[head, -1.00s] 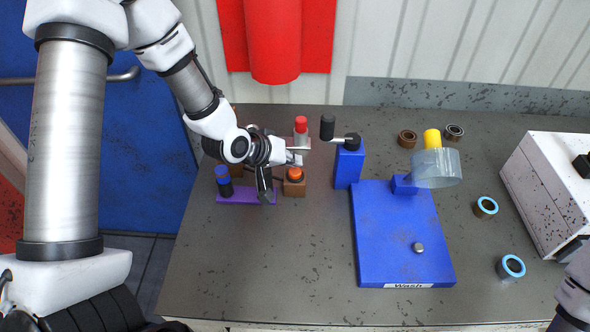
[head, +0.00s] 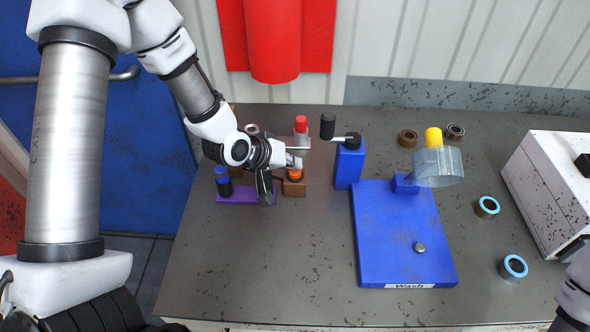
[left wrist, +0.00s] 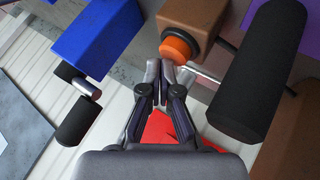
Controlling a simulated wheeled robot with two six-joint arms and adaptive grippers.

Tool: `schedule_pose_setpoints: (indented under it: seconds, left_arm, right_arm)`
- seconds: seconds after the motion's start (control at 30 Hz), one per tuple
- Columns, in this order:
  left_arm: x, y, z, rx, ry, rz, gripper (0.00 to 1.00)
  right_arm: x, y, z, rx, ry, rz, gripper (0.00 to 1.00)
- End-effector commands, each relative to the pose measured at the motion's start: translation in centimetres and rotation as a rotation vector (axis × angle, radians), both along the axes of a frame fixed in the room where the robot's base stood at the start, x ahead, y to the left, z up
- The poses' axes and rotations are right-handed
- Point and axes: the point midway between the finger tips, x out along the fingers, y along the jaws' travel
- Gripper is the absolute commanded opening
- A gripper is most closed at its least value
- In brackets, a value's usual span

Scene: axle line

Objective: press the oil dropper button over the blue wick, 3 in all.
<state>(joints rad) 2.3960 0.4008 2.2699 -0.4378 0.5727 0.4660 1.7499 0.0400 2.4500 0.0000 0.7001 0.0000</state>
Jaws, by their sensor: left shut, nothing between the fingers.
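A brown block (head: 294,188) carries an orange button (head: 294,174); the button also shows in the left wrist view (left wrist: 178,48). My left gripper (head: 293,163) is shut and empty, its fingertips right at the button's top; whether they touch or press it I cannot tell. In the left wrist view, the fingertips (left wrist: 166,72) overlap the button's near edge. A blue-topped black cylinder (head: 223,180), possibly the blue wick, stands on a purple plate (head: 235,197) left of the gripper. A brown part (head: 236,168) behind it is mostly hidden by my gripper. No oil drop is visible.
A red-topped piece (head: 301,126) stands behind the button. A blue block with a black-handled crank (head: 348,168) is to its right, then a blue "Wash" tray (head: 385,240) with a clear cup (head: 438,168). Several rings and a white box (head: 548,190) lie farther right. The front-left table is clear.

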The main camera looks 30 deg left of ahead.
Motion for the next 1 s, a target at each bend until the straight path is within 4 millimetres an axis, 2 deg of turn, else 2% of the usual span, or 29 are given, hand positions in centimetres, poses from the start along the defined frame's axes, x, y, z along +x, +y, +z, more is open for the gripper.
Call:
schedule_pose_setpoints:
  seconds: [0.77,1.0]
  left_arm:
    - [0.0,0.0,-0.7,0.0,0.001,-0.001,0.0]
    - [0.0,0.0,0.3,0.0,0.001,-0.001,0.0]
  right_arm:
    - [0.0,0.0,-0.5,0.0,0.0,0.0,0.4]
    - [0.0,0.0,0.4,0.0,0.0,0.0,0.4]
